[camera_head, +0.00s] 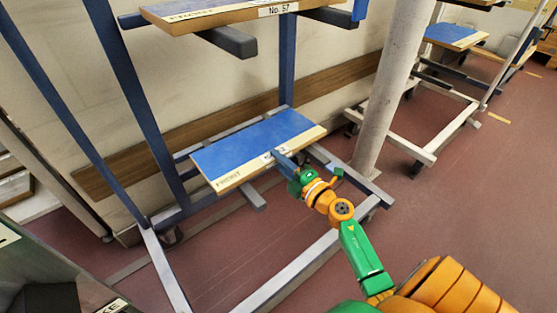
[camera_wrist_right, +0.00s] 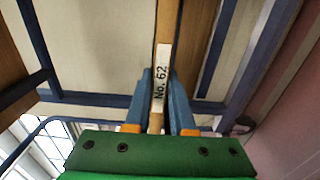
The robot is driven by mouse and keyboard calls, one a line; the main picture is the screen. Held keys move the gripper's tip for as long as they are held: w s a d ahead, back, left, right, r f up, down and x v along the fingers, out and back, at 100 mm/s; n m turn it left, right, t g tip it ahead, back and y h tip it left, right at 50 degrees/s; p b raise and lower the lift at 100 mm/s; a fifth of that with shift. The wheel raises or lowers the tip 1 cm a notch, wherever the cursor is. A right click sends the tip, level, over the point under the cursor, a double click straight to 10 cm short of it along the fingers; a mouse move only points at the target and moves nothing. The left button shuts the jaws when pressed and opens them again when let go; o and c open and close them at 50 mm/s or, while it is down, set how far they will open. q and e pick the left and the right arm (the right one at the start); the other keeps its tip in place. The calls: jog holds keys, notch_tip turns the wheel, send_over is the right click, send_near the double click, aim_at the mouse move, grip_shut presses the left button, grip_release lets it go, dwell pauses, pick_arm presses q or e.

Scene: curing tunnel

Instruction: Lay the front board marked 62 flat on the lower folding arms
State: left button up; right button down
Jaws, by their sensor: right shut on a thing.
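The board marked 62 (camera_head: 250,141) has a blue top and a pale front edge with a FRONT label; it looks roughly level at the rack's lower level. My right gripper (camera_head: 282,158) is shut on its front edge near the middle. In the right wrist view the gripper (camera_wrist_right: 161,102) has one blue finger on each side of the edge, with the "No. 62" label (camera_wrist_right: 162,68) between them. Grey lower folding arms (camera_head: 252,197) stick out below the board; I cannot tell whether it touches them. My left gripper is not in view.
Board No. 57 (camera_head: 215,13) lies on upper grey arms (camera_head: 228,41) above. A blue post (camera_head: 140,105) stands left of the lower board. A pale round column (camera_head: 392,90) stands to the right. A second rack with a blue-topped board (camera_head: 452,36) stands farther right.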

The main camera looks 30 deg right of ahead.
jog(key=shift+f+b, duration=0.5)
jog(key=shift+f, duration=0.05)
jog(key=c, duration=0.7)
grip_release()
jog(key=s, duration=0.4)
jog(key=s+p, duration=0.1)
jog(key=s, duration=0.2)
jog(key=shift+d, duration=0.3)
